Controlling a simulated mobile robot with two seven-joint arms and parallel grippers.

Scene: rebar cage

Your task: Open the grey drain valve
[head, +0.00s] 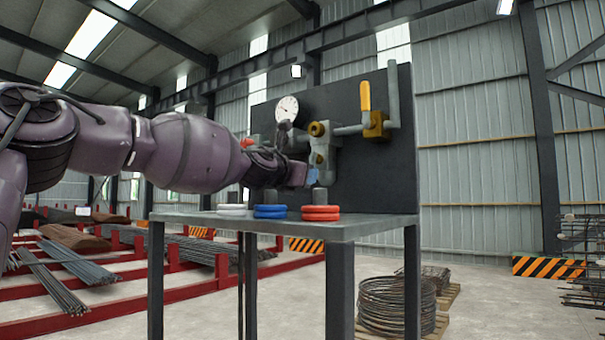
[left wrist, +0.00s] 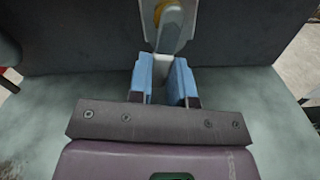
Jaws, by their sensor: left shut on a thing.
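The grey drain valve's flat grey handle (left wrist: 175,42) runs down between my left gripper's blue fingers in the left wrist view, with a brass part (left wrist: 170,12) at its top. My left gripper (left wrist: 162,80) is shut on this handle. In the head view, my left gripper (head: 308,176) reaches in from the left, low in front of the grey pipework (head: 324,146). The handle is mostly hidden there by the gripper. A brass fitting (head: 318,158) shows just above the fingers. My right gripper is not in view.
A dark panel (head: 345,105) stands on the grey table (head: 375,223). It carries a round gauge (head: 287,108) and a valve with an upright yellow handle (head: 366,96).

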